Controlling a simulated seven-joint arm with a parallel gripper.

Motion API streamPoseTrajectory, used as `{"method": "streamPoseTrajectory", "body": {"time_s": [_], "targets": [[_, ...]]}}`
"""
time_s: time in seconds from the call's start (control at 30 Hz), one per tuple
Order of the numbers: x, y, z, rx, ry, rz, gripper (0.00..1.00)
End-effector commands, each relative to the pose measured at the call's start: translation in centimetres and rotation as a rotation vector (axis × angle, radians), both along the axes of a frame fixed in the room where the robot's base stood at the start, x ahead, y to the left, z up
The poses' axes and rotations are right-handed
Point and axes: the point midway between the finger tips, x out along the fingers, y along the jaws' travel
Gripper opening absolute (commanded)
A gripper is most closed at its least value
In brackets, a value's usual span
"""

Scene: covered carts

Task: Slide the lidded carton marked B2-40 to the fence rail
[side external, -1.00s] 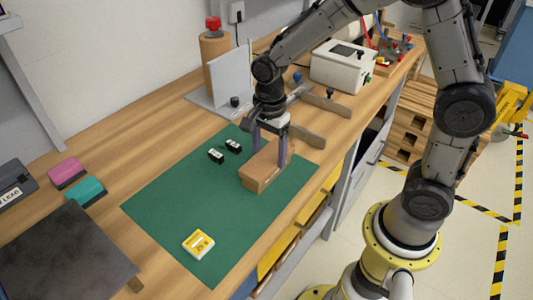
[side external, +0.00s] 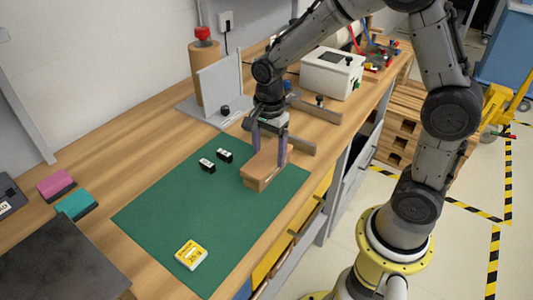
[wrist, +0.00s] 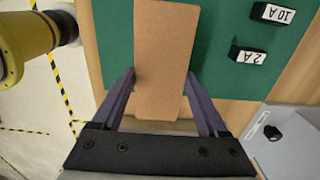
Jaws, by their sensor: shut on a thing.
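A plain brown carton (side external: 262,167) lies on the green mat (side external: 195,215) near its right side; I cannot read any marking on it. In the wrist view the carton (wrist: 163,50) runs between the two purple fingers. My gripper (side external: 269,154) is shut on the carton, one finger along each long side. A grey-brown rail (side external: 302,146), which I take for the fence rail, lies just beyond the carton's far end. The gripper partly hides that end, so I cannot tell whether they touch.
Two small black blocks (side external: 207,166) (side external: 224,155) lie left of the carton. A yellow box (side external: 190,254) sits at the mat's near end. A grey angle plate (side external: 220,88) and a white instrument box (side external: 331,73) stand farther back. The mat's middle is clear.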

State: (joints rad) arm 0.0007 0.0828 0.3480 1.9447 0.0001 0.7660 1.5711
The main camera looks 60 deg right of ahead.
Motion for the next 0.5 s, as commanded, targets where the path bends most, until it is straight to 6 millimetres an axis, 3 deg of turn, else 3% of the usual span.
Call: {"method": "streamPoseTrajectory", "body": {"time_s": [0.5], "targets": [[0.0,-1.9,0.0,0.0,0.0,-0.001,0.25]]}}
